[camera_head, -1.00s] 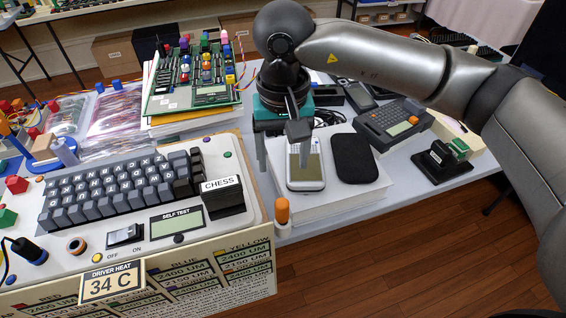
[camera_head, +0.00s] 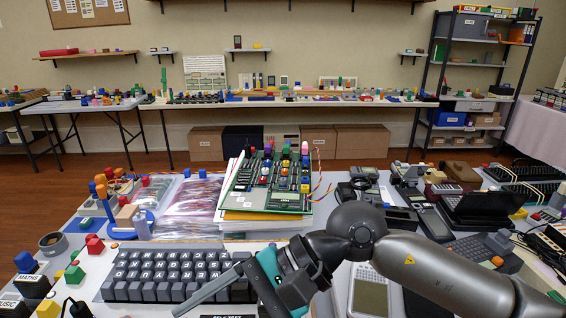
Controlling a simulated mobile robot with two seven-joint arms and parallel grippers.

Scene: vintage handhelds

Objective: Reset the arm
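My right arm comes in from the right and bends across the front of the table in the head view. Its gripper (camera_head: 222,291), with a teal body, points down and left over the keyboard unit (camera_head: 178,272). One long grey finger shows clearly. The other finger is not clear, so I cannot tell the opening. I see nothing held in the part that shows. A pale handheld (camera_head: 370,293) lies right of the gripper, partly behind my arm. My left gripper is out of view.
A green circuit board (camera_head: 268,185) with coloured knobs lies on a stack behind the gripper. Dark handhelds (camera_head: 432,222) crowd the right side. Coloured blocks (camera_head: 94,244) stand at the left. A long back table (camera_head: 300,102) and a shelf rack (camera_head: 475,75) are farther off.

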